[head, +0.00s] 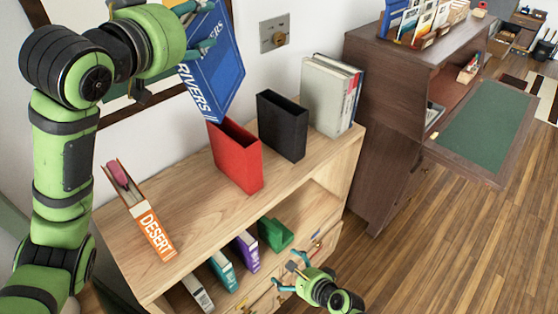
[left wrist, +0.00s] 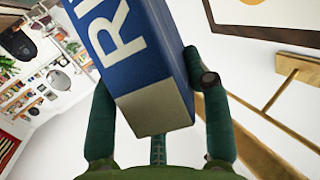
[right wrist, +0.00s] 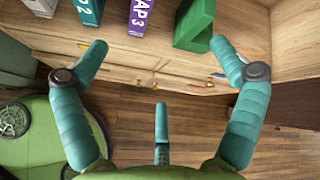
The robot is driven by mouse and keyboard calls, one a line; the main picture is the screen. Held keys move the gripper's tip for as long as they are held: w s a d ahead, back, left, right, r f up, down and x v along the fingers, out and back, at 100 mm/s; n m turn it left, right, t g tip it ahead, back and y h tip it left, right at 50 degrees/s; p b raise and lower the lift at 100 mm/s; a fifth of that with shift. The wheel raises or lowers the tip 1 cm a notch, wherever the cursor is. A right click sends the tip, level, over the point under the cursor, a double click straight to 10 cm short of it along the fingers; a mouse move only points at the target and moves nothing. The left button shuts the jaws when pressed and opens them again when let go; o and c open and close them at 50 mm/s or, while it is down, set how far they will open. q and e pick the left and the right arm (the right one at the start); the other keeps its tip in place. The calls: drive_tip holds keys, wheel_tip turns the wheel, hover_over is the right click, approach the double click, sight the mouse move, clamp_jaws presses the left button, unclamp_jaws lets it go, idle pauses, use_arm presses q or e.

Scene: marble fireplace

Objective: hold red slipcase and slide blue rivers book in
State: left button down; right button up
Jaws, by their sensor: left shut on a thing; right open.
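The blue Rivers book (head: 222,75) is held in the air, tilted, above the shelf top and up and left of the red slipcase. My left gripper (head: 195,22) is shut on it; the left wrist view shows the book (left wrist: 130,60) between the fingers. The red slipcase (head: 237,158) stands upright on the shelf top with its open side up, and nothing shows inside it. My right gripper (head: 290,272) is open and empty, low in front of the shelf. The right wrist view shows its spread fingers (right wrist: 160,65) near the lower shelf's front.
A black slipcase (head: 282,126) and several grey and white books (head: 330,95) stand right of the red slipcase. An orange Desert book (head: 150,225) stands at the left. Lower books and a green holder (head: 275,236) sit below the wooden top (head: 195,205).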

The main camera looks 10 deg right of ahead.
drive_tip(key=w+a+r+m+t+y, duration=0.1)
drive_tip(key=w+r+m+t, duration=0.15)
drive_tip(key=r, duration=0.45)
drive_tip(key=w+a+r+m+t+y, duration=0.1)
drive_tip(key=w+r+m, duration=0.2)
drive_tip(key=r, duration=0.4)
drive_tip(key=m+t+y, duration=0.2)
drive_tip(key=m+y, duration=0.1)
drive_tip(key=m, duration=0.1)
approach(252, 176)
drive_tip(key=x, duration=1.2)
drive_tip(key=shift+w+a, duration=0.2)
drive_tip(key=shift+w, duration=0.15)
drive_tip(key=c, duration=1.3)
drive_tip(key=shift+c, duration=0.2)
